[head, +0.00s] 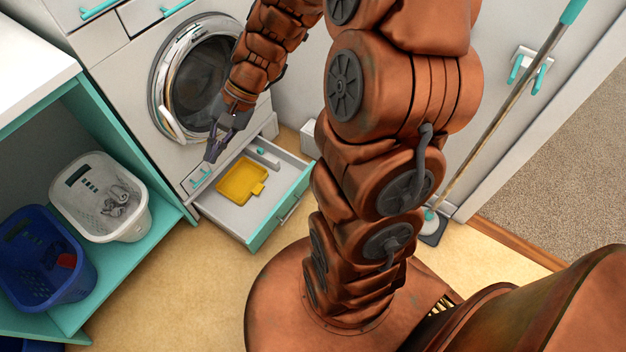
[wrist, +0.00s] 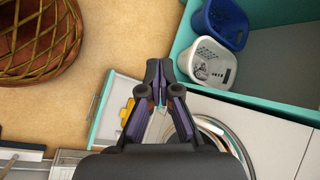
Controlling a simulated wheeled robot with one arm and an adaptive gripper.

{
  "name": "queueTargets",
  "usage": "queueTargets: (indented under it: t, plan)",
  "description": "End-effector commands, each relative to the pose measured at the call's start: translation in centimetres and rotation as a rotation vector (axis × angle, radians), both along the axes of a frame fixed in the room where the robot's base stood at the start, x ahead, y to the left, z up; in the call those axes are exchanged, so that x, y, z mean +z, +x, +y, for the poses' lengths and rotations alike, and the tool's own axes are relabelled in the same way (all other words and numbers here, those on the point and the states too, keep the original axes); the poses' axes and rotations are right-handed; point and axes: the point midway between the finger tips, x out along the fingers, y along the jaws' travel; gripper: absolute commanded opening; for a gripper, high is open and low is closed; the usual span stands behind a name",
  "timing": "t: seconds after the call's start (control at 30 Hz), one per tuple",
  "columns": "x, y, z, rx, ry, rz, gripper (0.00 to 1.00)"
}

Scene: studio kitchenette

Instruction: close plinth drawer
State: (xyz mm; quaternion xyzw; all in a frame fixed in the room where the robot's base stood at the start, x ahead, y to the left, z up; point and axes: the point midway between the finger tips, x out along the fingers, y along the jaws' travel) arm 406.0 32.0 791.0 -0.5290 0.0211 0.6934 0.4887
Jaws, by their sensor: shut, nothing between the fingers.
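The plinth drawer (head: 232,218) stands pulled out at floor level below the washing machine (head: 150,65). It has a white body, a teal-edged front and a bar handle (head: 291,205). A yellow dustpan (head: 241,181) and a small teal-ended item (head: 262,152) lie inside it. In the wrist view, the drawer (wrist: 113,112) shows left of the fingers, partly hidden by them. My gripper (head: 211,154) is shut and empty. It appears over the drawer's machine-side left end, away from the handle; contact cannot be told. Its fingers point at the floor side in the wrist view (wrist: 159,72).
A teal shelf unit (head: 165,185) with a white basket (head: 127,225) and a blue basket (head: 70,285) stands left. A mop (head: 480,130) leans at right. Floor before the drawer is partly clear.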

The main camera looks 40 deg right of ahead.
Motion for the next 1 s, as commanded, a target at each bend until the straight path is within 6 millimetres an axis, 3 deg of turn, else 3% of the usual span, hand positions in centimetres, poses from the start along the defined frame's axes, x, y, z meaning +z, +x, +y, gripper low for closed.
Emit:
queueTargets:
  t: [0.03,0.27,0.53,0.77,1.0]
  plan:
    - [-2.5,1.4,-0.9,-0.063,0.030,0.011,0.00]
    - [-9.5,6.8,-5.7,-0.350,0.162,0.058,0.00]
    - [-19.5,11.2,-14.2,-0.714,0.293,0.123,0.00]
    - [-29.7,12.1,-22.7,-1.042,0.387,0.197,0.00]
    - [-41.7,9.4,-31.7,-1.391,0.468,0.289,0.00]
